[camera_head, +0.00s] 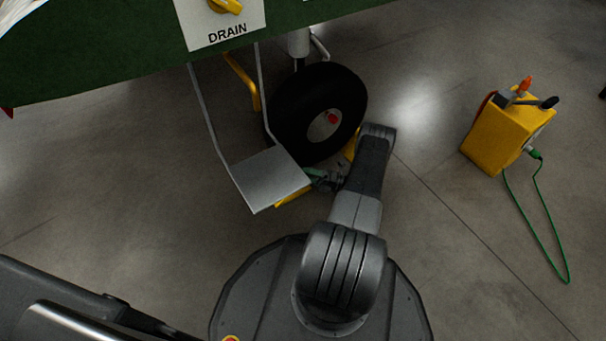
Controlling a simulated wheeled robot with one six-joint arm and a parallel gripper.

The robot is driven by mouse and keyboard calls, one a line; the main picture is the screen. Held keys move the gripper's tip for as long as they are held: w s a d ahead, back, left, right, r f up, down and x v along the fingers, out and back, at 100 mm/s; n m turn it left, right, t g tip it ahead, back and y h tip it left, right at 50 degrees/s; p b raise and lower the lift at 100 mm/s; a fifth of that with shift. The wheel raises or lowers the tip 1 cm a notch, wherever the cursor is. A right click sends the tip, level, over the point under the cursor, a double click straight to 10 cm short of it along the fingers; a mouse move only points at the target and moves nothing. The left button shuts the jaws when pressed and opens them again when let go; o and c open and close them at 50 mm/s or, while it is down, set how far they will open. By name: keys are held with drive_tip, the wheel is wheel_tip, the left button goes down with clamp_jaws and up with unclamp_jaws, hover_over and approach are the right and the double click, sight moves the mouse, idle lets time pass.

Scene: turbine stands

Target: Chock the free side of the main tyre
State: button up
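The black main tyre (290,118) stands on the floor below the green body, with a grey hub and a red centre. A yellow piece (351,143), perhaps a chock, shows close to the tyre's lower right, partly hidden behind my arm. Another yellow edge (292,198) shows beside the lower edge of the grey step plate; most of it is hidden. My gripper (322,181) is low, just below the tyre and at the right edge of the step plate. Its fingers are small, dark and partly covered, so I cannot tell whether they hold anything.
The grey step plate (268,180) hangs on two thin rods left of my gripper. A yellow bar (243,82) stands behind them. A yellow box (500,138) with a green cable (541,236) stands at the right. The floor between tyre and box is clear.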

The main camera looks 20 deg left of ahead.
drive_tip(key=shift+v, duration=1.6)
drive_tip(key=shift+x, duration=2.85)
drive_tip(key=shift+d, duration=0.1)
drive_tip(key=s+v, duration=0.1)
drive_tip(key=v, duration=0.4)
drive_tip(key=x, duration=0.9)
drive_tip(key=shift+w, duration=0.2)
drive_tip(key=shift+s+a, duration=0.35)
drive_tip(key=shift+a, duration=0.1)
